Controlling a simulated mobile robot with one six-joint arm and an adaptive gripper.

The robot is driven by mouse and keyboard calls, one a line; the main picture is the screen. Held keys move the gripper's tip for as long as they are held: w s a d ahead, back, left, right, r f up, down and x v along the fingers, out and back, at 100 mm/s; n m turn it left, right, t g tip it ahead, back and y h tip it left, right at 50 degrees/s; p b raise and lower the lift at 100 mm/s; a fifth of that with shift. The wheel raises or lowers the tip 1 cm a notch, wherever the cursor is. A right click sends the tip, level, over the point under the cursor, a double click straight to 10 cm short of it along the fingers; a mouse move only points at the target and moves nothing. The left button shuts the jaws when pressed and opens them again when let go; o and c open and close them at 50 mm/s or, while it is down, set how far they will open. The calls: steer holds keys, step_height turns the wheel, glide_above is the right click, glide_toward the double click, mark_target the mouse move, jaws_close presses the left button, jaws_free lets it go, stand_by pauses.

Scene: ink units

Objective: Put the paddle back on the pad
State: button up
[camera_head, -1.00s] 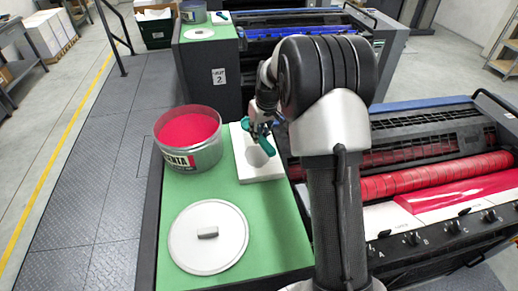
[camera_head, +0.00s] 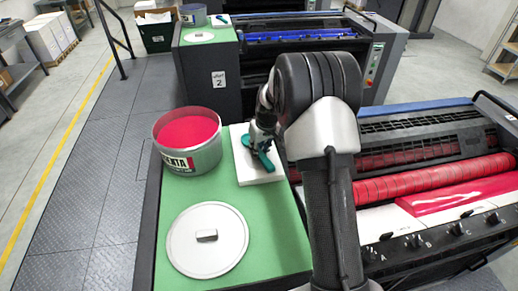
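The teal paddle (camera_head: 265,160) is at my gripper (camera_head: 262,145), over the white pad (camera_head: 246,178). My gripper points down and looks shut on it. The paddle is at or very near the pad's top face. I cannot tell whether it touches. The gripper and wrist hide part of the paddle and the fingertips are small in the view. The pad lies on the green top (camera_head: 262,220) of the near unit, right of the ink tin.
An open tin of magenta ink (camera_head: 188,140) stands close left of the pad. Its round grey lid (camera_head: 207,240) lies on the green top in front. Red rollers (camera_head: 435,180) are to the right. A second unit (camera_head: 225,85) stands behind.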

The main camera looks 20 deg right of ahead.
steer(key=o, duration=0.3)
steer(key=shift+o, duration=0.2)
steer(key=s+a+r+p, duration=0.15)
steer(key=s+r, duration=0.25)
steer(key=r, duration=0.5)
steer(key=s+a+r, duration=0.2)
steer(key=s+r, duration=0.3)
steer(key=r, duration=0.5)
steer(key=s+a+r, duration=0.1)
steer(key=s+a, duration=0.2)
steer(key=s, duration=0.6)
steer(key=s+a+r+t, duration=0.1)
steer(key=s+a, duration=0.2)
steer(key=s, duration=0.7)
steer(key=s+a+r+m, duration=0.1)
steer(key=s+a+r, duration=0.1)
steer(key=s, duration=0.8)
steer(key=shift+a, duration=0.45)
